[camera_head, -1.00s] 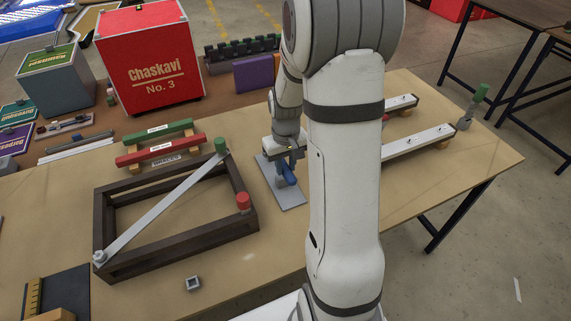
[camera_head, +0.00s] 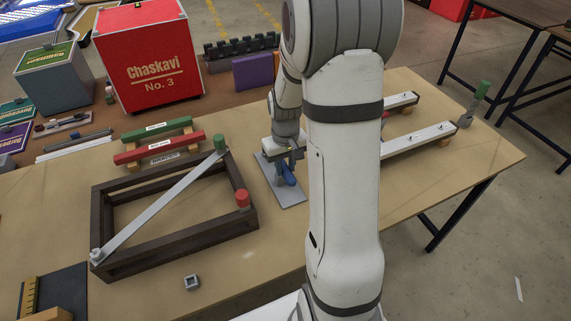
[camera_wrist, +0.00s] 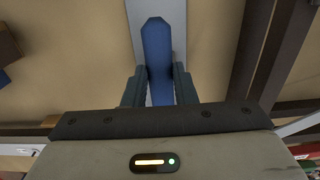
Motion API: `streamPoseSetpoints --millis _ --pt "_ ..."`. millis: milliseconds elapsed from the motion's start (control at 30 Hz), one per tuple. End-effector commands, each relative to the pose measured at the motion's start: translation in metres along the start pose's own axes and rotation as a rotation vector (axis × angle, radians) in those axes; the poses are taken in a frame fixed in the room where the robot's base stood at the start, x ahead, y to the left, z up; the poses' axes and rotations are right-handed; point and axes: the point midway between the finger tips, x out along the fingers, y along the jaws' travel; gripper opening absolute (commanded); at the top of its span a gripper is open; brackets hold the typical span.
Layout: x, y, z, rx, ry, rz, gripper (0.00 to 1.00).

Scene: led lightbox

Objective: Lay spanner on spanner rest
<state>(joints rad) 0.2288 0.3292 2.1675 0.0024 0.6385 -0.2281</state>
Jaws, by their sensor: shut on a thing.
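The spanner shows as a blue handle (camera_wrist: 157,45) between the two fingers of my gripper (camera_wrist: 159,78) in the wrist view. My gripper is shut on it. In the head view my gripper (camera_head: 285,160) is low over a flat grey plate (camera_head: 292,196), which looks like the spanner rest. The blue handle (camera_head: 287,175) shows just below the fingers, above or against the plate. I cannot tell whether it touches the plate. The plate also shows behind the handle in the wrist view (camera_wrist: 179,18). The spanner's head is hidden.
A dark wooden frame (camera_head: 180,240) with a grey diagonal bar (camera_head: 155,208) stands just left of the plate. Green (camera_head: 156,130) and red (camera_head: 160,148) bars lie behind it. White bars (camera_head: 425,138) lie right of my arm. The table front has a small grey square piece (camera_head: 192,282).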

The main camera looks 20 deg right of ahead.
Motion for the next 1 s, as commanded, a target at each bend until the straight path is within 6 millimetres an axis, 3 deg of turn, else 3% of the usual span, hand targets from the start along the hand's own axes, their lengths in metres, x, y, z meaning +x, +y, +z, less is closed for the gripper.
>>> streamPoseSetpoints --millis 300,333,633,867,1000 --pt "0.013 0.000 0.000 0.000 0.001 0.000 0.00" --pt "0.013 0.000 0.000 0.000 0.001 0.000 0.26" --pt "0.012 0.000 0.000 0.000 0.000 0.000 0.50" --pt "0.011 0.000 0.000 0.000 0.000 0.000 0.50" --pt "0.000 0.001 -0.001 0.001 0.003 0.001 0.50"
